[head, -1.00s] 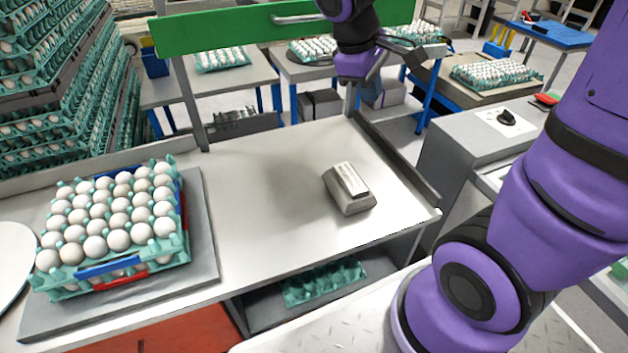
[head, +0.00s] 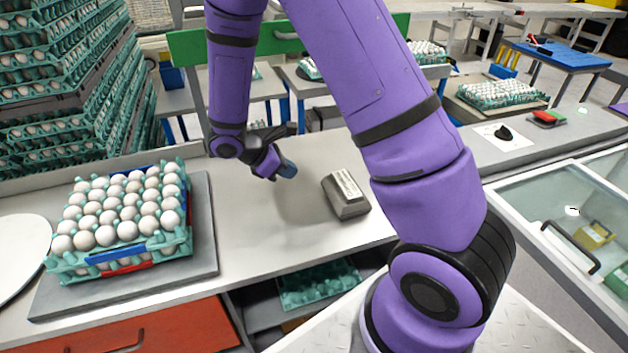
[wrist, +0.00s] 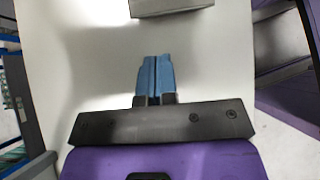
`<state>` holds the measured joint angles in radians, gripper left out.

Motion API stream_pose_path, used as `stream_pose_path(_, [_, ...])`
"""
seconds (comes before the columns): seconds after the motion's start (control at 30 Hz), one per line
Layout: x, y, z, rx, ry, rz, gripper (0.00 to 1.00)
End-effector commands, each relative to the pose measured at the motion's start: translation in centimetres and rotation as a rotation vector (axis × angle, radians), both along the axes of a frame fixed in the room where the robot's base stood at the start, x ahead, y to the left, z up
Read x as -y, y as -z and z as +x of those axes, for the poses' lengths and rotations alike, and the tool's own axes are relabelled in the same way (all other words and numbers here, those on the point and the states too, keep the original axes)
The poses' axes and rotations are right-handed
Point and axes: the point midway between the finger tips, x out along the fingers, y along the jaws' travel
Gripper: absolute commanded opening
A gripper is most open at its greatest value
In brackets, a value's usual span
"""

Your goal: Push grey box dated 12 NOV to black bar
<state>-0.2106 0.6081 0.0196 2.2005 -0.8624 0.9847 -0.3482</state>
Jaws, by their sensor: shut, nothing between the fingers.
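The grey box (head: 347,198) sits on the white table, with a pale printed label on top whose date is too small to read. Its near edge also shows at the top of the wrist view (wrist: 172,6). My gripper (head: 288,169) is low over the table, left of the box, with a gap between them. Its blue fingertips (wrist: 156,64) are shut together, empty, and point towards the box. The black bar along the table's right edge is hidden behind my arm in the head view, and I cannot make it out in the wrist view.
A teal tray of white eggs (head: 70,268) stands on a grey board (head: 205,240) at the left. A green rail (head: 185,50) runs behind the table. An open shelf with a teal tray (head: 318,285) lies under the front edge. The tabletop between gripper and box is clear.

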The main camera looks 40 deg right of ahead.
Motion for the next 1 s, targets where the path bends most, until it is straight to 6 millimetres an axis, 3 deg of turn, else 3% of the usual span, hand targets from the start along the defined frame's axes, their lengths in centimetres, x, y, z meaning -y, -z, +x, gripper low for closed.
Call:
stream_pose_path(0.17, [1.2, 1.2, -0.3, -0.004, 0.000, -0.002, 0.00])
stream_pose_path(0.63, [7.0, 7.2, -2.0, -0.004, 0.002, 0.000, 0.00])
stream_pose_path(0.8, [9.2, 7.0, -2.5, 0.000, 0.003, 0.000, 0.00])
stream_pose_path(1.0, [10.5, 7.0, -2.8, 0.000, 0.001, 0.000, 0.00])
